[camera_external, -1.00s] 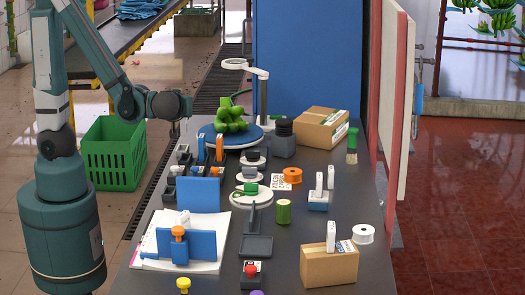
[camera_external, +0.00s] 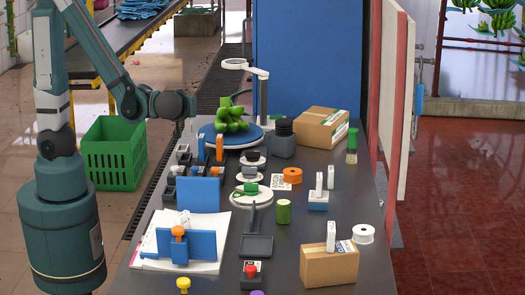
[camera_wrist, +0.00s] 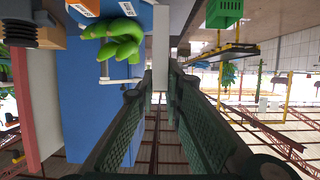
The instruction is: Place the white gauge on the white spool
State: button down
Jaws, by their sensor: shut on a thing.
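The white spool (camera_external: 363,234) lies on the table at the right, beside a cardboard box. An upright white piece that looks like a gauge (camera_external: 331,236) stands at that box; a similar white piece (camera_external: 319,183) stands on a blue-and-white block behind it. My gripper (camera_wrist: 158,88) is shut on a pale, narrow thing between its dark fingers; I cannot tell whether it is a white gauge. In the external view my gripper is mostly hidden behind my wrist, above the table's far left edge, well away from the spool.
The cardboard box (camera_external: 329,266) stands at the front right. An orange spool (camera_external: 292,175), a green cylinder (camera_external: 283,211) and a white stand (camera_external: 251,196) occupy the middle. A blue plate with green bananas (camera_external: 231,122) and a grey jar (camera_external: 282,140) are behind. Bare table lies left of the white spool.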

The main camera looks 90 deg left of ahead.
jog(key=w+d+r+m+t+h+p, duration=0.1)
jog(key=w+d+m+t, duration=0.1)
jog(key=w+d, duration=0.6)
jog(key=w+d+m+t+h, duration=0.1)
jog(key=w+d+m+t, duration=0.15)
jog(key=w, duration=1.05)
jog(key=w+d+r+m+t+h+p, duration=0.1)
jog(key=w+d+m+t, duration=0.15)
jog(key=w+d, duration=0.6)
jog(key=w+d+m+t+h, duration=0.2)
jog(key=w+d+m+h, duration=0.1)
jog(key=w+d, duration=0.9)
jog(key=w+d+m+t+h+p, duration=0.1)
jog(key=w+d+m+t+h, duration=0.1)
jog(key=w+d, duration=1.1)
jog(key=d+r+m+t, duration=0.1)
jog(key=d, duration=0.4)
jog(key=shift+w+d+t+h, duration=0.15)
jog(key=shift+d+t+h, duration=0.15)
jog(key=shift+h, duration=0.1)
jog(key=shift+f, duration=0.1)
notch_tip(320, 180, down, 6)
jog(key=b, duration=0.1)
jog(key=shift+a+f, duration=0.1)
jog(key=shift+f, duration=0.05)
jog(key=shift+f+b, duration=0.35)
jog(key=shift+f, duration=1.45)
